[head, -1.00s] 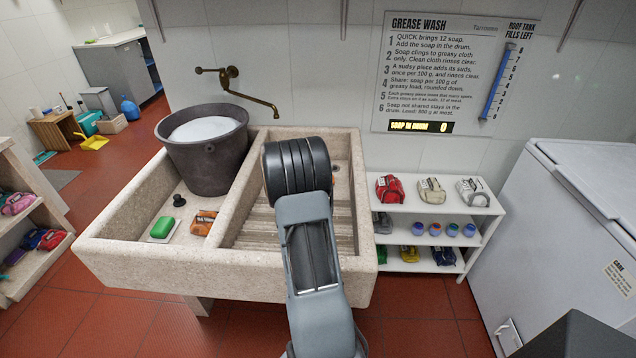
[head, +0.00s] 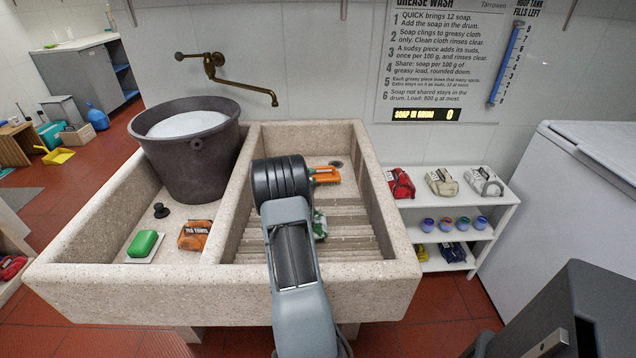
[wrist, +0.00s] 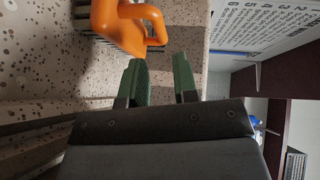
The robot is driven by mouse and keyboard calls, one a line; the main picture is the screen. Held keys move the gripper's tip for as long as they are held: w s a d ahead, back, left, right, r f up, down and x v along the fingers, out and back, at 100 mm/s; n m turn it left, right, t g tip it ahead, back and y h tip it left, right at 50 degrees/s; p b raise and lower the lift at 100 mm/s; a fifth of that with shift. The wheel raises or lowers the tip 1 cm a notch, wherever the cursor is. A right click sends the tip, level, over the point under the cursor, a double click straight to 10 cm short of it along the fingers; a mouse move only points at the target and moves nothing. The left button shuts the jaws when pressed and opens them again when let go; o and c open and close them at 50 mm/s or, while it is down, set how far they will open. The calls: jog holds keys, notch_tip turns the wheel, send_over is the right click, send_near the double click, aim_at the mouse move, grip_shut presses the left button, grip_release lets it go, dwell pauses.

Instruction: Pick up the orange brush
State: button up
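The orange brush (head: 326,174) lies in the right basin of the stone sink, near its back. In the head view its left part is hidden behind my arm. In the wrist view the orange brush (wrist: 122,24) shows at the top, with a looped handle, just beyond my fingertips. My gripper (wrist: 160,65) has two green fingers spread apart with nothing between them. The brush is past the tips, nearer the left finger. In the head view my gripper is mostly or wholly hidden behind my arm.
The stone sink (head: 395,262) has a ribbed washboard and raised walls. Its left basin holds a dark bucket (head: 190,160), green soap (head: 143,243) and an orange packet (head: 195,235). A brass tap (head: 235,85) projects above. A green-white patch (head: 320,224) beside my arm is unclear.

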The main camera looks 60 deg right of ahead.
aim_at(323, 168)
jog(key=d, duration=0.5)
jog(key=d+f, duration=0.1)
jog(key=d, duration=0.1)
jog(key=shift+s+d, duration=0.15)
jog(key=shift+s, duration=0.05)
grip_shut()
